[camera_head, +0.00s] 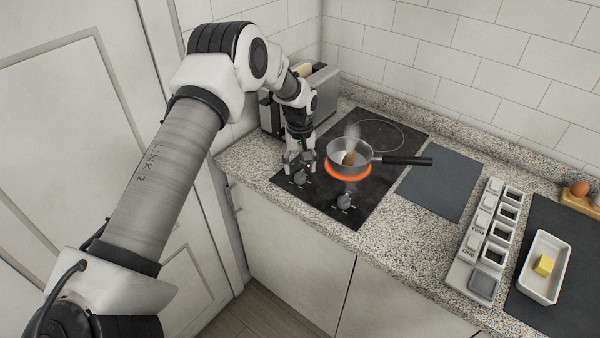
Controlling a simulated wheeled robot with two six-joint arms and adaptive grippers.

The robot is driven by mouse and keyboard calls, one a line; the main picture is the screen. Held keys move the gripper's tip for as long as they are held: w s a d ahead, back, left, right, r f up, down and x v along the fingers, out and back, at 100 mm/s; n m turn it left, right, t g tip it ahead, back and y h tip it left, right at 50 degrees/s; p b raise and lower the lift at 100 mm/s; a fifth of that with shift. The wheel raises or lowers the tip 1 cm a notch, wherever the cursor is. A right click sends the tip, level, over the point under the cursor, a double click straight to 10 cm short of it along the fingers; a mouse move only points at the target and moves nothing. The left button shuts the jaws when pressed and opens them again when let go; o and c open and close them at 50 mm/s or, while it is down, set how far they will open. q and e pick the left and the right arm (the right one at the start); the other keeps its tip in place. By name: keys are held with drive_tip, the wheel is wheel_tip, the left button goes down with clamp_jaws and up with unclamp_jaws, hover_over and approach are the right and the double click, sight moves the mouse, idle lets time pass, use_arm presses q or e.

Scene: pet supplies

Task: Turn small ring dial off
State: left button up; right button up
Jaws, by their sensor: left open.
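The black cooktop (322,203) has two front dials, a left dial (300,178) and a right dial (345,202). A small ring (349,177) glows orange under a grey pan (367,153) with a black handle. Something brown sits in the pan, with faint steam above it. A larger ring outline (385,126) behind it is dark. My left gripper (299,164) is open, fingers pointing down, just above and around the left dial. I cannot tell whether it touches the dial. My right gripper is not in view.
A toaster (325,82) stands behind my left arm. A dark mat (440,185) lies right of the cooktop. The pan handle juts right.

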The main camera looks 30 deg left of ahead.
sight(300, 172)
use_arm(q)
wheel_tip(300, 172, up, 9)
drive_tip(key=shift+f, duration=0.2)
drive_tip(key=shift+f, duration=0.1)
